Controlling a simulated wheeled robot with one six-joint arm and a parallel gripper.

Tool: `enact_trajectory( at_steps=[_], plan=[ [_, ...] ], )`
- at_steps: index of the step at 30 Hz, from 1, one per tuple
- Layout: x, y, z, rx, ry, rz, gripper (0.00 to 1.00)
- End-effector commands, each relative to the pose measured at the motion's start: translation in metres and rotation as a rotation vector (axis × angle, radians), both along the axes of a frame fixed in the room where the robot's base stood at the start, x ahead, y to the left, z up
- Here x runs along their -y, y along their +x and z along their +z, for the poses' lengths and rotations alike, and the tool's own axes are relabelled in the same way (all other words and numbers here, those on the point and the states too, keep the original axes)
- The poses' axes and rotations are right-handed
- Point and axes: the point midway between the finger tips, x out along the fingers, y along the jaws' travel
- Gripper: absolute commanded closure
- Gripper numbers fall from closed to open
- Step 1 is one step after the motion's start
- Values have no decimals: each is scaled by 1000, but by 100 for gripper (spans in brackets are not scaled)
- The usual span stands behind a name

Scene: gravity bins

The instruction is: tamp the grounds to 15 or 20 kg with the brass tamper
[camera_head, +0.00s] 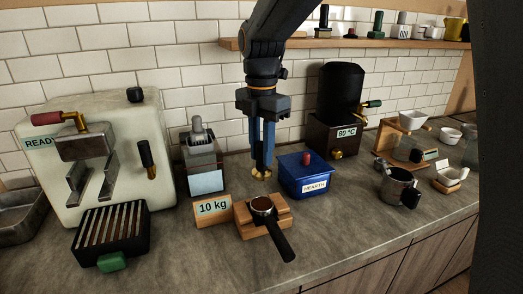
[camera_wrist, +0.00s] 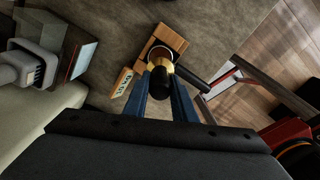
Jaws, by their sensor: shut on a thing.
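The brass tamper (camera_head: 261,175) is in my gripper (camera_head: 262,166), whose blue fingers point straight down and are shut on it. Only its brass lower part shows in the head view. In the wrist view the tamper (camera_wrist: 158,75) is between the fingertips and overlaps the portafilter. The portafilter (camera_head: 267,214) rests on a wooden stand (camera_head: 245,226) with dark grounds (camera_head: 262,204) in its basket and its black handle pointing toward the front. The tamper is above the basket, apart from it in the head view. A sign (camera_head: 213,207) beside the stand reads 10 kg.
A blue box (camera_head: 305,175) with a red knob stands close to the right of the gripper. The espresso machine (camera_head: 90,160) and a grinder (camera_head: 202,165) are at left. A metal pitcher (camera_head: 397,187) stands at right.

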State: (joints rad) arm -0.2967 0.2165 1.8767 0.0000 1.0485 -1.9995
Motion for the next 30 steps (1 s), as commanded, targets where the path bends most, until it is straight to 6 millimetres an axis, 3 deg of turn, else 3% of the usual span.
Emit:
enact_trajectory(
  at_steps=[8,30],
  plan=[
    [0,0,6,1,0,0,100],
    [0,0,56,2,1,0,100]
  ],
)
